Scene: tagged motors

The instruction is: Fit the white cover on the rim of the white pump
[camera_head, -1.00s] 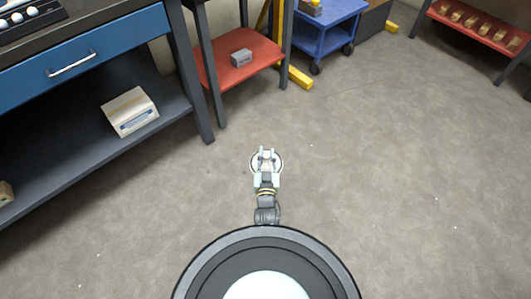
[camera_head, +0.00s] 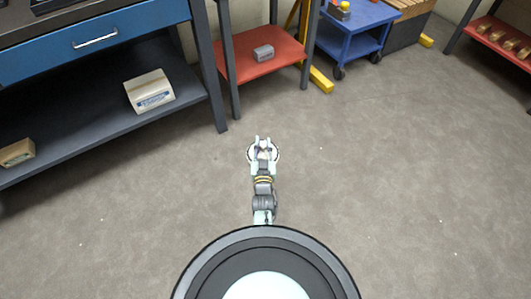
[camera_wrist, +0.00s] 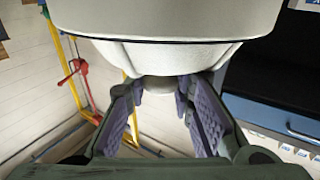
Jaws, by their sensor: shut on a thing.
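My gripper (camera_head: 263,147) is shut on the white cover (camera_head: 250,153), held out in front of my base above the floor. In the wrist view, the cover (camera_wrist: 180,55) is a broad, pale round piece with a dark line around it. It narrows to a small stub between the purple-padded fingers of my gripper (camera_wrist: 168,100). The fingers hide part of the stub. I cannot make out the white pump in either view.
A dark workbench with a blue drawer (camera_head: 98,40) stands at the left, boxes on its lower shelf. Behind are a red shelf (camera_head: 270,60) with a grey block and a blue cart (camera_head: 355,35). The floor (camera_head: 390,160) ahead and right is clear.

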